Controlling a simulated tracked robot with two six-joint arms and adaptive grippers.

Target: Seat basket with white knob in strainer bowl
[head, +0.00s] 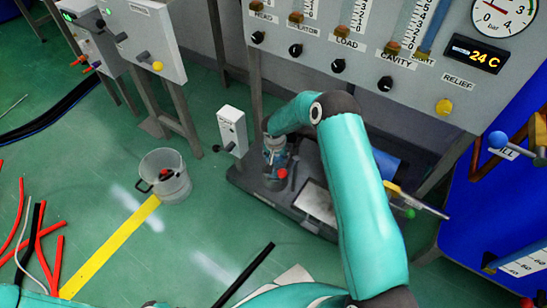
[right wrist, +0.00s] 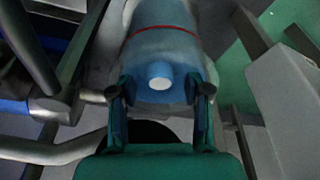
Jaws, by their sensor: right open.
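My right gripper (right wrist: 160,92) is open in the right wrist view, with one finger on each side of a blue stub with a white round end (right wrist: 160,78). The stub sticks out of a grey-blue, translucent rounded body (right wrist: 160,48) with a red ring. I cannot tell whether this body is the basket or the strainer bowl, or whether the fingers touch it. In the head view my right arm reaches over the dark base, and its gripper (head: 276,150) is at a small unit there with a red knob (head: 283,173). My left gripper is out of view.
A clear bucket (head: 178,190) with dark and red items stands on the green floor. A white box on a post (head: 232,130) stands left of the dark base (head: 252,187). The gauge panel (head: 425,85) rises behind. Red and black hoses lie at left.

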